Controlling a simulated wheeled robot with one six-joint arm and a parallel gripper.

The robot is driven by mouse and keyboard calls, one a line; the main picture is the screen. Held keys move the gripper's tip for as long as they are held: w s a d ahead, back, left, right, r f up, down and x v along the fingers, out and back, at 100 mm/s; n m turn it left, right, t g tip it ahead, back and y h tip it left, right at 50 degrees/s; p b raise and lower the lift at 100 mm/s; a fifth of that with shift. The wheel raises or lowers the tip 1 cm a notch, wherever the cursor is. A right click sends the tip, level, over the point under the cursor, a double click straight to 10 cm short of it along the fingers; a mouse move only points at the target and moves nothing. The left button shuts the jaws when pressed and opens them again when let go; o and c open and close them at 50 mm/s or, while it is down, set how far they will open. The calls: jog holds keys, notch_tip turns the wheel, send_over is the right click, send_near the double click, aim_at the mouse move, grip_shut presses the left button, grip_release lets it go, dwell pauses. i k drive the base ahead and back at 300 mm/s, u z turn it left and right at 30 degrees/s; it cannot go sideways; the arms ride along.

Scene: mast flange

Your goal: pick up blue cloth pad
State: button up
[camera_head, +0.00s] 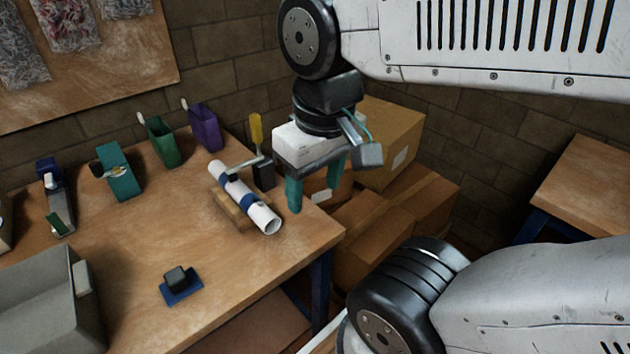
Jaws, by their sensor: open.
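A flat blue pad (183,296) lies on the workbench near its front edge. A dark block (176,277) sits on top of it and covers its middle. I cannot tell from this view whether the pad is cloth. My gripper (313,188) hangs over the right end of the bench, fingers down. Its two teal fingers are apart and nothing shows between them. It is well up and to the right of the blue pad, not touching it.
A white tube with a blue band (244,197) rests on a wooden cradle (229,209) between pad and gripper. A yellow-handled tool (256,132) stands behind it. A grey bin (45,300) stands left. Cardboard boxes (385,215) lie beyond the bench. Bench around the pad is clear.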

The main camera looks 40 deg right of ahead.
aim_at(179, 285)
jog(key=k, duration=0.5)
jog(key=z, duration=1.4)
jog(key=i, duration=0.9)
jog(key=u, duration=2.1)
